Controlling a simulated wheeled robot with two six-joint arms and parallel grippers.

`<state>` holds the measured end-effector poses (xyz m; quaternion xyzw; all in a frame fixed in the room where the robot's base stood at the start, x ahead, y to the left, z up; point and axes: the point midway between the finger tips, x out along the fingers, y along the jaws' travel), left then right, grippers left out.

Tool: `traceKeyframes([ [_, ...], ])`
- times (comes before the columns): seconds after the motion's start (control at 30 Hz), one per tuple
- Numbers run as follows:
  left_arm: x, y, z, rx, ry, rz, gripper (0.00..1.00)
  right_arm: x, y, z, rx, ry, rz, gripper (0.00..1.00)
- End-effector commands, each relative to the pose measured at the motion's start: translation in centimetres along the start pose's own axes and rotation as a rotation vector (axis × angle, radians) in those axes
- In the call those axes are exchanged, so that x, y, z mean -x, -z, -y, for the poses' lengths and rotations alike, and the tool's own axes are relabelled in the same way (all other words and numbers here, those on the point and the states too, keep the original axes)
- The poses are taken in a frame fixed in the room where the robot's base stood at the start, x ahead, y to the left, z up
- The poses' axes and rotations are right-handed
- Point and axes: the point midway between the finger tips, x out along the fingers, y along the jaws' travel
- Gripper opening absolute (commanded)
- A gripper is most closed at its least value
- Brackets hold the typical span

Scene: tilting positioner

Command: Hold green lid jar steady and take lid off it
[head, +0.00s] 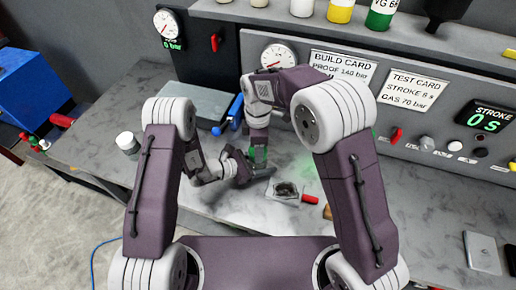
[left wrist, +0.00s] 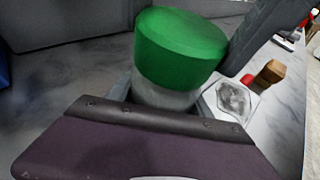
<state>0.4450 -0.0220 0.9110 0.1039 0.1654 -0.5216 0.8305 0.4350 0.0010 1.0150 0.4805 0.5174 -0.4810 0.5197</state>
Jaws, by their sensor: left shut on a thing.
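The green lid jar (left wrist: 165,96) has a pale body. Its wide green lid (left wrist: 180,45) sits on top and fills the middle of the left wrist view. In the head view only a small bit of green lid (head: 258,154) shows between my arms. My left gripper (head: 252,168) is shut on the jar body, with a dark finger rising beside it in the wrist view. My right arm reaches over from the right, and its wrist points down above the jar. The right fingertips are hidden or too small to read. The left wrist view shows no finger across the lid top.
A clear bag or card (head: 284,191) with a dark piece, a red item (head: 309,199) and a brown block (head: 327,212) lie right of the jar. A white jar (head: 127,143) stands at left. A grey plate (head: 196,103) and gauge panel are behind.

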Motion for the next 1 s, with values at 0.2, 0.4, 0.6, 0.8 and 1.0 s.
traceKeyframes([
  [0.2, 0.0, 0.0, 0.0, 0.0, 0.0, 0.0, 0.0, 0.8, 0.0, 0.0, 0.0, -0.001, 0.0, 0.05],
  [0.4, 0.0, 0.0, 0.0, 0.0, 0.0, 0.0, 0.0, 1.0, 0.0, 0.0, 0.0, 0.0, 0.0, 0.05],
  [0.6, 0.0, 0.0, 0.0, 0.0, 0.0, 0.0, 0.0, 1.6, 0.0, 0.0, 0.0, -0.002, -0.001, 0.05],
  [0.8, 0.0, 0.0, 0.0, 0.0, 0.0, 0.0, 0.0, 4.5, 0.0, -0.1, 0.0, -0.002, -0.001, 0.05],
  [1.0, 0.0, 0.0, 0.0, 0.0, 0.0, 0.0, 0.0, 5.0, 0.0, 0.0, 0.0, 0.0, 0.0, 0.05],
])
